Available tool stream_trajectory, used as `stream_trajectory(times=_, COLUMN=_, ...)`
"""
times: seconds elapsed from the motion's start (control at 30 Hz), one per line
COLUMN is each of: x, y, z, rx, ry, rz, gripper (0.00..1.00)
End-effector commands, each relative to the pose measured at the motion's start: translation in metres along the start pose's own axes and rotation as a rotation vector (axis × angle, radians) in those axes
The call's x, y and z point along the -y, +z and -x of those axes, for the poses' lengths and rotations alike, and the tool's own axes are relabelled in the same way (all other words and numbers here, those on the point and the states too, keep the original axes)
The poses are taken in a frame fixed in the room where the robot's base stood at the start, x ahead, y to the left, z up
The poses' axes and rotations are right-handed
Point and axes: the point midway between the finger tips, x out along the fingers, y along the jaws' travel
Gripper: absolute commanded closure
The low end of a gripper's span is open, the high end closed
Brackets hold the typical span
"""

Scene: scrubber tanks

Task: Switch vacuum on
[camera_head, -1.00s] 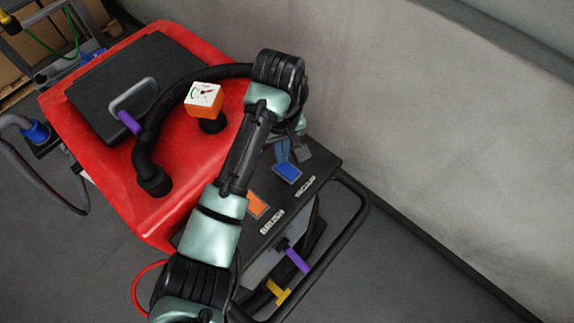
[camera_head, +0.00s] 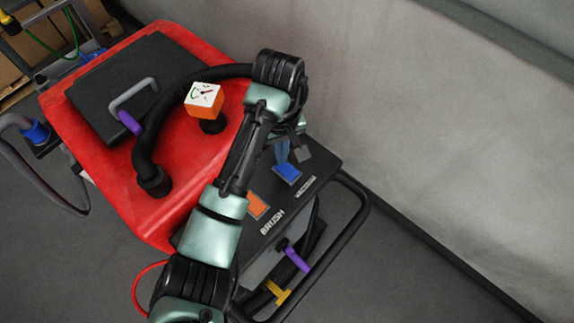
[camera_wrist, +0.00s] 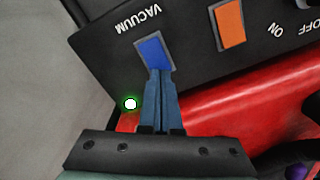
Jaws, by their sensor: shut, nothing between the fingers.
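The blue vacuum switch (camera_head: 288,174) sits on the black control panel of the red machine, and it also shows in the wrist view (camera_wrist: 154,52) beside the word VACUUM. My gripper (camera_wrist: 157,74) is shut and empty, its blue fingertips at the lower edge of the blue switch. They appear to touch or nearly touch it; I cannot tell which. In the head view my gripper (camera_head: 284,157) comes down just above the switch, partly hidden by my wrist. A small lamp (camera_wrist: 130,104) glows white-green left of my fingers in the wrist view.
An orange switch (camera_wrist: 230,25) stands beside the blue one; in the head view it (camera_head: 257,205) is near the word BRUSH. A grey wall (camera_head: 440,130) stands to the right.

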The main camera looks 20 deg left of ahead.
Motion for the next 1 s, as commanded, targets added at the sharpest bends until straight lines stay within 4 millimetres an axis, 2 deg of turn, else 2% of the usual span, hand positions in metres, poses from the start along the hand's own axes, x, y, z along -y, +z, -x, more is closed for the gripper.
stream_trajectory(times=1.0, x=-0.0001, y=0.0001, z=-0.0067, rx=0.001, ry=0.000, rz=0.000, gripper=1.00)
